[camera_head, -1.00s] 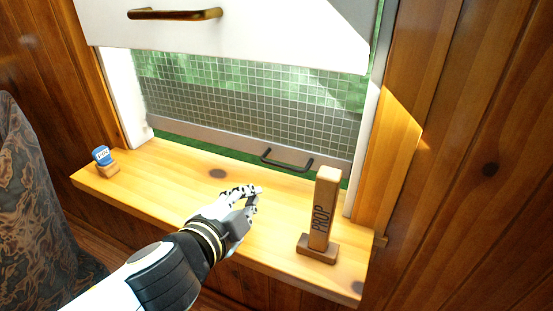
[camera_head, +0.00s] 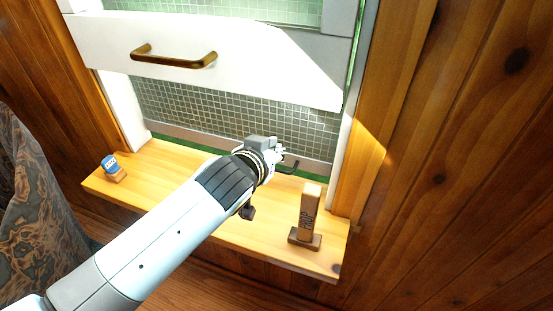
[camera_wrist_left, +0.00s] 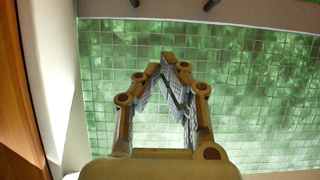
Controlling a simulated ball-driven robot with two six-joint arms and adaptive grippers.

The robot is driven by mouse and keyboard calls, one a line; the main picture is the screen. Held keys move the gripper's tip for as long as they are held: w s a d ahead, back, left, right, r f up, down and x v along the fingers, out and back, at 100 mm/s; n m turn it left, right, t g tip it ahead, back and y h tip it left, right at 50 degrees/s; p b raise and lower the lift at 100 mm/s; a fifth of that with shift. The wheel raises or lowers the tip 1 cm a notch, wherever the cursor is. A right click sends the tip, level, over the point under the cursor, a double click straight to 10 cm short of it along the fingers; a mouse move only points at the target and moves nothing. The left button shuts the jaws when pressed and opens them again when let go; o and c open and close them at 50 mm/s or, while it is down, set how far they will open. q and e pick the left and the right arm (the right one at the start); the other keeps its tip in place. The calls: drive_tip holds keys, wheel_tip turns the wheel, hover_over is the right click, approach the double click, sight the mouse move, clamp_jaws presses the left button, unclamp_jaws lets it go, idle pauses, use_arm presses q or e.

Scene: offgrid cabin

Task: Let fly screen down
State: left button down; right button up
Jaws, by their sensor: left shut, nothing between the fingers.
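The fly screen (camera_head: 215,112) is a fine grid mesh in the window opening, with a pale bottom bar (camera_head: 190,133) and a dark handle (camera_head: 291,166). A thin green strip shows between the bar and the sill. My left gripper (camera_head: 278,152) is in front of the screen's lower right part, beside the dark handle and partly overlapping it. In the left wrist view its fingers (camera_wrist_left: 168,62) are together and empty before the mesh (camera_wrist_left: 245,95). I cannot tell whether they touch the mesh or handle. My right gripper is not in view.
A white sash (camera_head: 250,72) with a brass handle (camera_head: 172,60) is raised above the screen. A wooden prop block (camera_head: 307,215) stands upright on the sill's right side. A small blue-topped item (camera_head: 111,164) is at the sill's left end. A patterned curtain (camera_head: 35,200) hangs at left.

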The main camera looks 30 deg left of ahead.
sight(285, 141)
use_arm(q)
drive_tip(key=x, duration=0.4)
drive_tip(key=shift+s+d+f+b, duration=0.1)
drive_tip(key=shift+s+f+b, duration=0.1)
drive_tip(key=shift+f, duration=0.45)
drive_tip(key=shift+s+a+f+b, duration=0.1)
drive_tip(key=shift+s+f+b, duration=0.15)
drive_tip(key=shift+f, duration=0.35)
drive_tip(key=shift+s+d+f+b, duration=0.1)
drive_tip(key=shift+s+f+b, duration=0.1)
drive_tip(key=shift+f, duration=0.45)
wheel_tip(285, 141, down, 5)
drive_tip(key=b, duration=0.5)
drive_tip(key=shift+r, duration=0.2)
